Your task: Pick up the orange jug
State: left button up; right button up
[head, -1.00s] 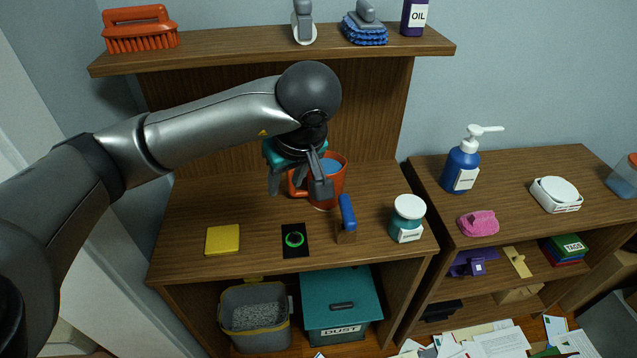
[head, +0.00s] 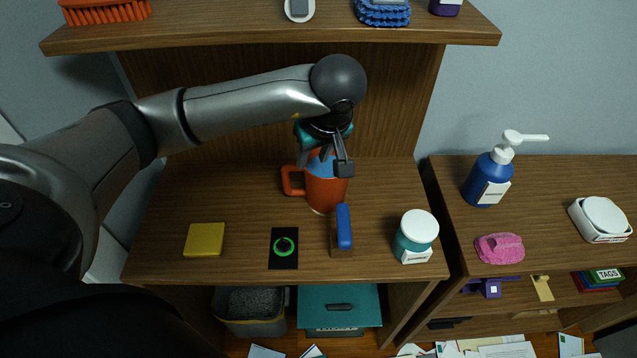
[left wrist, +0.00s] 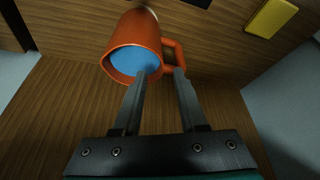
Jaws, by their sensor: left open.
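The orange jug (head: 322,192) stands upright on the wooden desk, with its handle (head: 292,181) to the left and blue contents inside. It also shows in the left wrist view (left wrist: 132,36), with its handle on the right there. My left gripper (head: 328,168) is open and sits over the jug's top. In the left wrist view its fingers (left wrist: 158,84) are apart, one in front of the jug's rim and the other beside the handle. I cannot tell whether either finger touches the jug. My right gripper is not in view.
A blue-handled brush (head: 343,228) stands just in front of the jug. A black pad with a green ring (head: 284,247), a yellow sponge (head: 205,240) and a white-lidded jar (head: 415,236) are nearby. A wooden shelf (head: 270,36) overhangs at the back.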

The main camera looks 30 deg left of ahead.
aim_at(308, 170)
pick_arm(q)
jog(key=x, duration=0.3)
jog(key=shift+w+a+f, duration=0.1)
jog(key=shift+a+f, duration=0.05)
jog(key=shift+f, duration=0.15)
jog(key=b+x, duration=0.1)
jog(key=x, duration=0.3)
jog(key=shift+w+a+f, duration=0.1)
jog(key=shift+a+f, duration=0.05)
jog(key=shift+f, duration=0.2)
jog(key=shift+c, duration=0.5)
jog(key=c, duration=0.3)
grip_shut()
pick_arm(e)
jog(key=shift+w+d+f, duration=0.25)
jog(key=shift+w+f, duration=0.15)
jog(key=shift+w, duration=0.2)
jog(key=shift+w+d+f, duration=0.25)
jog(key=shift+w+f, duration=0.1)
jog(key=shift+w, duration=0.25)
pick_arm(q)
jog(key=shift+a, duration=0.1)
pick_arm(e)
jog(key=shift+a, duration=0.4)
pick_arm(q)
jog(key=shift+r, duration=0.1)
